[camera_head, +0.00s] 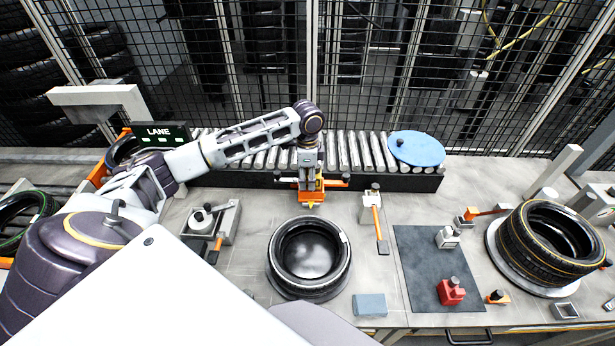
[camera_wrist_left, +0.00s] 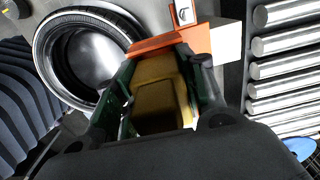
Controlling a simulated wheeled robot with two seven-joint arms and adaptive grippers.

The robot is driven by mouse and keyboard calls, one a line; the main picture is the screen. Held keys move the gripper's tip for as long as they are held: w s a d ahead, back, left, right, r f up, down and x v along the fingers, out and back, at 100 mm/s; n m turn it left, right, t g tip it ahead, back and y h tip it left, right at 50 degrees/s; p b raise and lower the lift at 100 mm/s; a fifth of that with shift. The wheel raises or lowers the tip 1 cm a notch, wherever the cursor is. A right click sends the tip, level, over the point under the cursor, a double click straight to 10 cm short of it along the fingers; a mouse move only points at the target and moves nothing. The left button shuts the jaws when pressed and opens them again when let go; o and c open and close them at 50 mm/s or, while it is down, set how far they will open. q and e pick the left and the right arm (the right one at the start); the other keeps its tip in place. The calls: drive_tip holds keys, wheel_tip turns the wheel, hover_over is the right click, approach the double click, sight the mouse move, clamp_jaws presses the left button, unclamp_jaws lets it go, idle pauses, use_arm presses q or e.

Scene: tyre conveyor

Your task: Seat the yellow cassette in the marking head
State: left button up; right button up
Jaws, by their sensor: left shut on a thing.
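The yellow cassette (camera_wrist_left: 163,85) sits between the green-lined fingers of my left gripper (camera_wrist_left: 160,100) in the left wrist view. My left gripper (camera_head: 308,158) is shut on it. In the head view the gripper points down at the orange marking head (camera_head: 312,196), just in front of the rollers. The cassette is mostly hidden there by the gripper. In the left wrist view an orange part of the marking head (camera_wrist_left: 170,42) lies right against the cassette's far end. I cannot tell how deep the cassette is in it. My right gripper is not in view.
A tyre (camera_head: 275,262) lies just in front of the marking head. The roller conveyor (camera_head: 362,152) with a blue disc (camera_head: 417,148) runs behind. A dark mat (camera_head: 420,262) at right holds a red block (camera_head: 451,292) and a white one (camera_head: 447,238).

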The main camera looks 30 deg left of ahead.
use_arm(q)
drive_tip(key=shift+f, duration=0.5)
drive_tip(key=o, duration=1.3)
drive_tip(key=shift+r, duration=5.95)
